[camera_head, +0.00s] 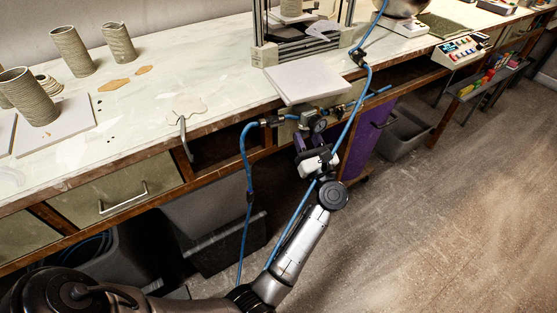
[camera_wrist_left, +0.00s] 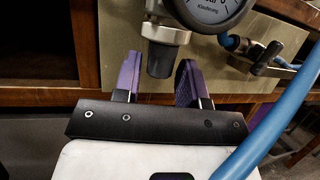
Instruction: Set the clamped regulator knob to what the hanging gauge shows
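The regulator (camera_head: 305,120) is clamped at the bench's front edge. Its dark knob (camera_wrist_left: 161,60) points down in the left wrist view. A round dial gauge (camera_wrist_left: 208,10) sits beside it, cut off by the top edge, so I cannot read its needle. My left gripper (camera_wrist_left: 158,75) has its two purple fingers apart, one on each side of the knob's lower end, and a gap shows on the left side. The gripper also shows just below the regulator in the head view (camera_head: 311,143). A small dark fitting (camera_head: 358,56) hangs on the blue hose; I cannot tell if it is the hanging gauge.
A blue hose (camera_wrist_left: 272,110) crosses close to my left gripper on the right. A pale board (camera_head: 305,82) lies on the bench above the regulator. A purple bin (camera_head: 368,140) stands below the bench. The floor (camera_head: 440,220) to the right is clear.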

